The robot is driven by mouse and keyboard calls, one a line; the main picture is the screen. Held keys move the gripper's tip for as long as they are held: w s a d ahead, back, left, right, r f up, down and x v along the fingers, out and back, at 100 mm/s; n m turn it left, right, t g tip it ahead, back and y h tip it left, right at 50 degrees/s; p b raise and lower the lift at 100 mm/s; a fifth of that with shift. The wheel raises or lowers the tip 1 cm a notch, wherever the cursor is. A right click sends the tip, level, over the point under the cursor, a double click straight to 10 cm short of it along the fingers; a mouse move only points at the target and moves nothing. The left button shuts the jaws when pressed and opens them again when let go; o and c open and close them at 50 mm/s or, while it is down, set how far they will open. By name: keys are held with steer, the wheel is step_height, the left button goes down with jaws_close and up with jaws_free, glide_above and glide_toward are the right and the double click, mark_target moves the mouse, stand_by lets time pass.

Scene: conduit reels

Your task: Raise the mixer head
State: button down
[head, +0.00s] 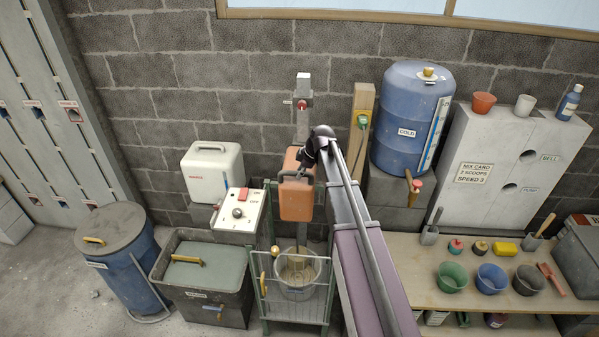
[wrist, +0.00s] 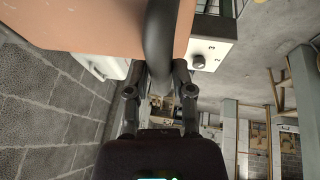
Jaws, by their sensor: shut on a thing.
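The orange mixer head (head: 297,200) hangs on a grey upright column (head: 303,122) by the wall. A dark handle (head: 291,177) crosses its front. My gripper (head: 306,163) reaches this handle from above and is shut on it. In the wrist view, the thick black handle (wrist: 160,40) runs between the two fingers of my gripper (wrist: 158,78), with the orange head (wrist: 80,25) beside it. Below the head, a paddle shaft (head: 298,250) goes down into a clear bucket (head: 297,286). Its lower end is hard to make out.
A wire-sided cage (head: 265,300) surrounds the bucket. A white control box (head: 240,211) with a dark knob stands left of the head. My arm passes close on the right. A blue water drum (head: 408,115) and a bench (head: 450,245) with bowls stand further right.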

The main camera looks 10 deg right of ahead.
step_height(320, 180, up, 4)
steer(key=p, duration=0.3)
steer(key=shift+w+r, duration=0.15)
steer(key=shift+r, duration=0.1)
steer(key=shift+w, duration=0.1)
steer(key=shift+r, duration=0.1)
steer(key=shift+c, duration=2.4)
jaws_free()
steer(key=shift+s, duration=0.2)
steer(key=shift+s+p, duration=0.15)
steer(key=shift+p, duration=0.15)
